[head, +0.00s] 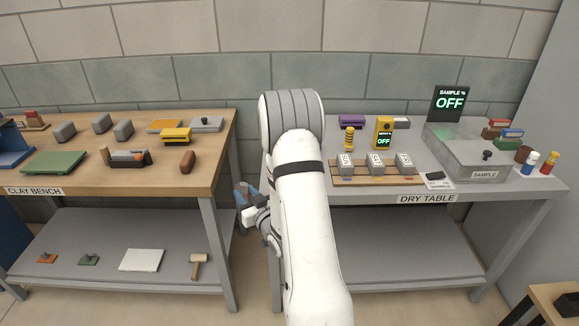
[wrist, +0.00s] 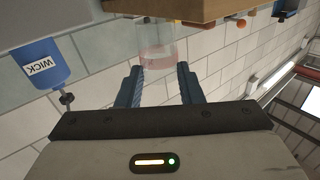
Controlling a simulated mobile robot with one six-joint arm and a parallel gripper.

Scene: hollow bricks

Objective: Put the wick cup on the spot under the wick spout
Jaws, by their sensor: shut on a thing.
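My gripper (wrist: 161,72) is shut on a clear cup (wrist: 158,48) with a pinkish tint in its lower part, which appears to be the wick cup. The cup sits between the blue fingertips in the wrist view. A blue container labelled WICK (wrist: 38,65) is at the left of that view, with a small dark spout (wrist: 67,98) at its end, apart from the cup. In the head view my gripper (head: 244,196) is low in the gap between the two tables, partly hidden by my arm. I cannot make out the spot under the spout.
The clay bench (head: 215,150) stands left with blocks, a yellow tool and a green pad. The dry table (head: 470,205) stands right with labelled bricks (head: 375,163) and a grey sample box (head: 485,174). A wooden edge (wrist: 190,12) is close beyond the cup.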

